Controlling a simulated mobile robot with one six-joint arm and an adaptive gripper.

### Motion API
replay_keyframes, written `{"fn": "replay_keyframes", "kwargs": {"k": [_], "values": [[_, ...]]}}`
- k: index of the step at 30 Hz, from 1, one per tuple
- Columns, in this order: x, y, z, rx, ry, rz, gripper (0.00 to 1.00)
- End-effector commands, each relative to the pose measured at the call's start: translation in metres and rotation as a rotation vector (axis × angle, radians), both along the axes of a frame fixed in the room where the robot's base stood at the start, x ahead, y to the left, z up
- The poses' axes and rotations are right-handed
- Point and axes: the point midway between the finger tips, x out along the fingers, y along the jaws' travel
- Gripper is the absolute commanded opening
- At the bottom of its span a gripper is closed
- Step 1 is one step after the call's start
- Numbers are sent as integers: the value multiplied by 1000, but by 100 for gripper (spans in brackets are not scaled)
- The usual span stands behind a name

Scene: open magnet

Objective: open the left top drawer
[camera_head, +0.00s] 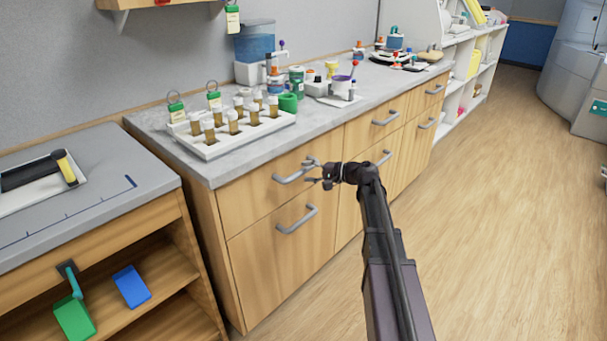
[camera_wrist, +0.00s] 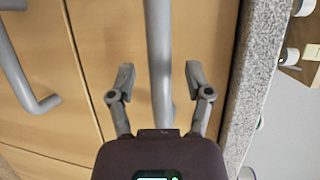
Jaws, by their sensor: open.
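The left top drawer (camera_head: 250,199) has a light wood front below the grey countertop and is closed. Its grey bar handle (camera_head: 288,180) shows at the drawer's upper middle. My gripper (camera_head: 312,171) is open at the right end of this handle. In the wrist view, the handle (camera_wrist: 158,40) runs between the two spread fingers of my gripper (camera_wrist: 160,76), with a gap on each side. The fingers do not appear to touch it. My gripper covers part of the handle's right end in the head view.
The lower drawer's handle (camera_head: 297,219) lies just below; it also shows in the wrist view (camera_wrist: 18,75). The countertop edge (camera_wrist: 255,80) is close beside my right finger. A white rack (camera_head: 240,137) of vials stands on the counter. The wood floor (camera_head: 495,200) is clear at right.

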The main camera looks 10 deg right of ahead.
Motion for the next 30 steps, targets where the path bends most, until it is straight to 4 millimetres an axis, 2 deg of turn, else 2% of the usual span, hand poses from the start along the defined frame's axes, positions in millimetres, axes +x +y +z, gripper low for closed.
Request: {"fn": "replay_keyframes", "kwargs": {"k": [6,17,21,23,24,30], "values": [[8,13,-3,0,0,1,65],[9,15,-3,0,0,0,65],[9,15,-3,0,0,0,24],[9,15,-3,-1,-1,0,6],[9,15,-3,-1,-1,0,0],[9,15,-3,0,-1,1,0]]}}
